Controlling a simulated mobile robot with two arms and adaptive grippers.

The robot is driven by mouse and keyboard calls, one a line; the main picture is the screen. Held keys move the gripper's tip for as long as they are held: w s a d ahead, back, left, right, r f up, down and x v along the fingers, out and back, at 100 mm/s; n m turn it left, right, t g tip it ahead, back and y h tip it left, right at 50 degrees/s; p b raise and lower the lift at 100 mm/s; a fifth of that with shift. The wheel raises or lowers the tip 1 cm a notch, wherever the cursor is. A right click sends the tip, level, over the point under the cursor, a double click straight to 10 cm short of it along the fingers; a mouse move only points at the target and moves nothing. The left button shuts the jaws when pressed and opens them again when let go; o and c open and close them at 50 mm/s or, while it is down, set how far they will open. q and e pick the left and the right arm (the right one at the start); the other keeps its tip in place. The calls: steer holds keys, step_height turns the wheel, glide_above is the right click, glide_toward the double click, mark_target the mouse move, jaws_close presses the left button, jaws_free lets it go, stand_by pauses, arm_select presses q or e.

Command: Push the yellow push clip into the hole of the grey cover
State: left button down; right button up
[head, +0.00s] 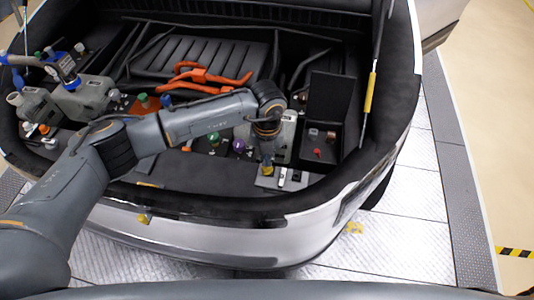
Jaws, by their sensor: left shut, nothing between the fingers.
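My left arm reaches in from the left over the open vehicle bay. My left gripper (267,160) points down at the bay's front edge and is shut with nothing held. A small yellow piece, which looks like the push clip (267,171), is right below the fingertips. It appears to sit on a light grey plate, likely the grey cover (266,183). The hole is not visible, and I cannot tell how deep the clip sits or whether the fingers touch it. My right gripper is not in view.
An open black box (322,145) with small parts stands right of the gripper. Orange hoses (205,77) lie behind the arm. A strut with a yellow sleeve (370,92) rises at the right. Several coloured caps sit near the forearm. The dark front ledge (200,175) is mostly clear.

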arm_select(q)
steer(key=shift+f, duration=0.6)
steer(key=shift+s+f+b, duration=0.1)
steer(key=shift+f+b, duration=0.45)
steer(key=shift+b, duration=0.2)
steer(key=shift+w+r+p, duration=0.2)
steer(key=shift+r+p, duration=0.35)
steer(key=shift+r, duration=0.4)
steer(key=shift+s+r, duration=0.1)
steer(key=shift+r, duration=0.6)
step_height(320, 180, up, 12)
steer(key=shift+f, duration=0.25)
